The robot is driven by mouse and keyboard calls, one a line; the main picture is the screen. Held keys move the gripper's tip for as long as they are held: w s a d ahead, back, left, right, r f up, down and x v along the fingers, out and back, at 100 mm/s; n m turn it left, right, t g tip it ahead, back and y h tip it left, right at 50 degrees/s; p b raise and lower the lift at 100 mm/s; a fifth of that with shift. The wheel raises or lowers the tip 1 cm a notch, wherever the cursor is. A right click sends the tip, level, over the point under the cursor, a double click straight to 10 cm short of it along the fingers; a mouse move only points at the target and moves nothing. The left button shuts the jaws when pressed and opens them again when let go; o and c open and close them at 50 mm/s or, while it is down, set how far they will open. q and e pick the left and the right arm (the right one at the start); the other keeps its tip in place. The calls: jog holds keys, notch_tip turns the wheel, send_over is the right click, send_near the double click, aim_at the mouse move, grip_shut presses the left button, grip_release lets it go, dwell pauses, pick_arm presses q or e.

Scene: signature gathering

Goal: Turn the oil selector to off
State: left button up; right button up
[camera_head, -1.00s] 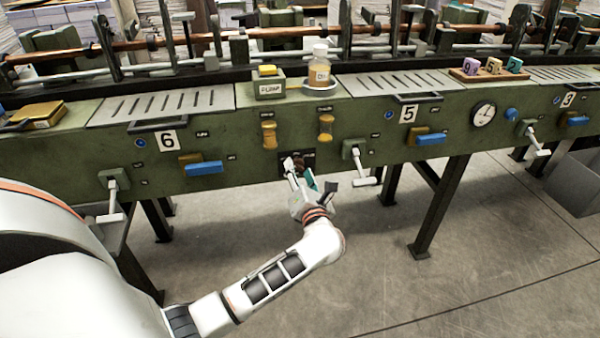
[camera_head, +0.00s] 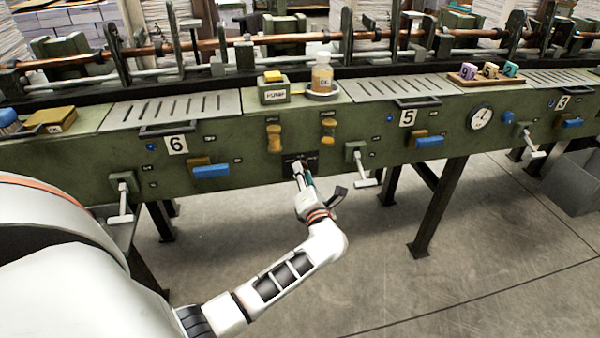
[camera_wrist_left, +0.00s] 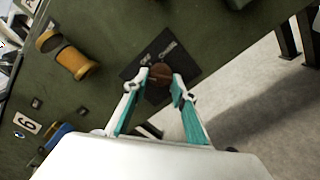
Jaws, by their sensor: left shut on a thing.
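The oil selector is a round brown knob (camera_wrist_left: 160,75) on a dark plate (camera_wrist_left: 148,57) with small pale lettering, on the front of the green machine. In the left wrist view the two fingers of my left gripper (camera_wrist_left: 161,84) stand on either side of the knob, closed on it. In the head view my left gripper (camera_head: 303,176) reaches up to the dark plate (camera_head: 290,163) and hides most of the knob. The lettering is too small to read surely, so I cannot tell the knob's setting. My right gripper is not in view.
White-handled levers stick out to the left (camera_head: 122,205) and right (camera_head: 362,168) of the selector. Two amber-coloured fittings (camera_head: 274,138) sit above it. An oil bottle (camera_head: 322,74) and a PUMP box (camera_head: 274,90) stand on top. The floor below is clear.

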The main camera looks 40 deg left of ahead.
pick_arm(q)
jog(key=m+p, duration=0.5)
jog(key=m, duration=0.2)
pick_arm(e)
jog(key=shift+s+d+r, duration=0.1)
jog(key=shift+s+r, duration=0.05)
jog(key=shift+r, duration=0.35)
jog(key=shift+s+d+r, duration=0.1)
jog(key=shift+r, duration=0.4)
pick_arm(q)
jog(key=shift+d, duration=0.1)
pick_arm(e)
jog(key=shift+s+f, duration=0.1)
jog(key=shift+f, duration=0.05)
pick_arm(q)
jog(key=o, duration=1.1)
